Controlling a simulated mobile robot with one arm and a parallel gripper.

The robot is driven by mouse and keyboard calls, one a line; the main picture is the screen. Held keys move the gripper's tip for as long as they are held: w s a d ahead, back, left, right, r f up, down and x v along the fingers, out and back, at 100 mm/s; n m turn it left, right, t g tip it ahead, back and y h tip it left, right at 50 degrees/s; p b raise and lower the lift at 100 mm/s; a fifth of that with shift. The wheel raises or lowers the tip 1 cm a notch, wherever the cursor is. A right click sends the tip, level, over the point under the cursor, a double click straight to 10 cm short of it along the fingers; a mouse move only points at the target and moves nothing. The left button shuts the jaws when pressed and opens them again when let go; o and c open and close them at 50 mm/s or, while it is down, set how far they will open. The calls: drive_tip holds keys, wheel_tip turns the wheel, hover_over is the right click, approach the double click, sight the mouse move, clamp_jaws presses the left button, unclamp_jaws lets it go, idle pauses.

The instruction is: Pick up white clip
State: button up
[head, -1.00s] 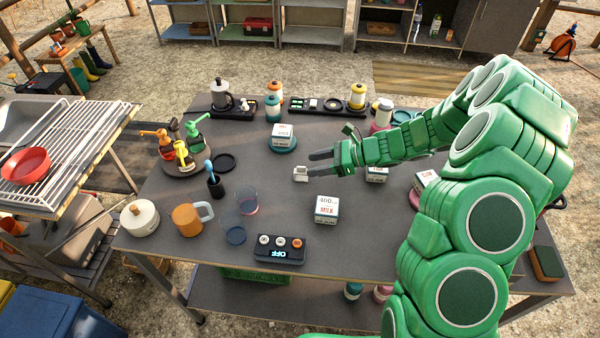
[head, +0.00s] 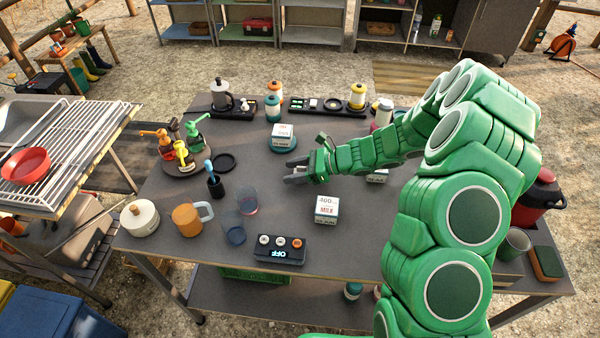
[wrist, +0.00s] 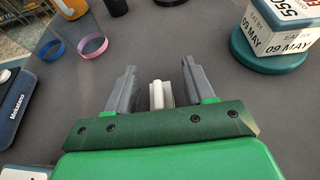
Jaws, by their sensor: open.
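The white clip (wrist: 157,93) stands on the dark table between the two fingers of my gripper (wrist: 159,85) in the wrist view. The fingers are apart, with a gap on each side of the clip, most clearly on the left. In the head view my gripper (head: 290,172) is low over the middle of the table, and its fingers hide the clip there.
A milk box (head: 326,209) stands in front of my gripper, and another box (head: 282,132) on a teal base (head: 280,145) stands behind it. Clear cups (head: 247,200) and an orange mug (head: 188,219) are to the left.

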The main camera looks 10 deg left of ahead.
clamp_jaws()
